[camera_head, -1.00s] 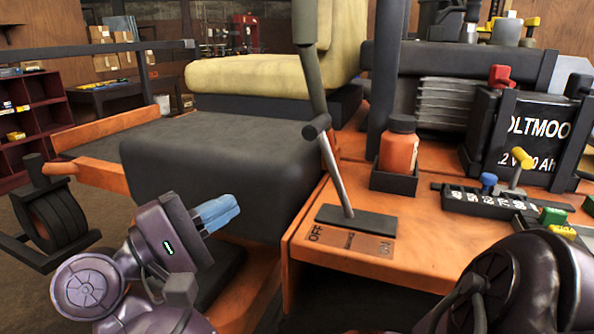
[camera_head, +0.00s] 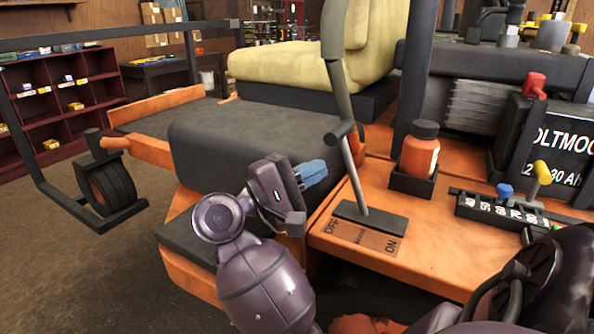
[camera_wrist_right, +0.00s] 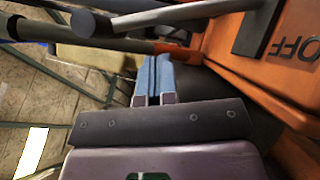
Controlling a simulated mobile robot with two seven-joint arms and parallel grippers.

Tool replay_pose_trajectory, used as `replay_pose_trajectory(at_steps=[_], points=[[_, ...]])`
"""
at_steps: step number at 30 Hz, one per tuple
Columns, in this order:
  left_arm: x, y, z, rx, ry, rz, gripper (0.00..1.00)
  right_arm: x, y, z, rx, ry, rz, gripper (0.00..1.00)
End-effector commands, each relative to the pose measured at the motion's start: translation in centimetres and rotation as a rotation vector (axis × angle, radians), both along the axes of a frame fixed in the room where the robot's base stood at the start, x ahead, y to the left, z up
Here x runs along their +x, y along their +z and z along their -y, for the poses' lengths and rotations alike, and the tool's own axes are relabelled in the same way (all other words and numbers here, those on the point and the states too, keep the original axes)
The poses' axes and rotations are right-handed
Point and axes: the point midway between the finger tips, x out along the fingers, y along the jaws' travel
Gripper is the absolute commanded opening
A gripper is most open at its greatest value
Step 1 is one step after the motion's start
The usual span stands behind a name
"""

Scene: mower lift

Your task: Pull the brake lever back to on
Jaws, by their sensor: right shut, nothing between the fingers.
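The brake lever (camera_head: 354,178) stands on a dark slotted plate (camera_head: 372,219) on the orange deck. The label in front reads OFF at left and ON at right. My right gripper (camera_head: 313,172) has its blue fingers shut and empty, just left of the rod. In the right wrist view the shut fingers (camera_wrist_right: 152,78) point toward the lever (camera_wrist_right: 190,13), which crosses the top. I cannot tell whether they touch. My left gripper is not in view.
An orange bottle (camera_head: 419,150) sits in a black holder right of the lever. A battery (camera_head: 553,150) and a row of numbered switches (camera_head: 512,212) are farther right. The yellow seat (camera_head: 303,75) is behind, and a dark footrest block (camera_head: 225,150) is at left.

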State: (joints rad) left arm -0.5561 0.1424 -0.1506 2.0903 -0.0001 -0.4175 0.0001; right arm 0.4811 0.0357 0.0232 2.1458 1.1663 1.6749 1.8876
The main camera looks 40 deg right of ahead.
Motion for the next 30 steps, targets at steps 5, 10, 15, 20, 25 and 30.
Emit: replay_pose_trajectory(at_steps=[5,10,15,20,25,30], points=[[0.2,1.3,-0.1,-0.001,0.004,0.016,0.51,-1.6,1.1,0.8,0.001,0.000,0.004,0.00],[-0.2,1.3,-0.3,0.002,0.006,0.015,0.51,-2.2,1.1,1.1,0.000,0.000,0.001,0.00],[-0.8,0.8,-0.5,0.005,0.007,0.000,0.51,-2.3,1.0,1.2,0.001,0.001,-0.001,0.00],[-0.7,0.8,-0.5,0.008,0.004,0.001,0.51,-2.3,1.0,1.2,0.001,0.001,-0.001,0.00],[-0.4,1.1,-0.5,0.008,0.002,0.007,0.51,-2.2,1.0,1.2,0.001,0.000,0.001,0.00],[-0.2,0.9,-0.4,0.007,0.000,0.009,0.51,-2.0,1.0,1.7,0.006,0.001,0.018,0.00]])
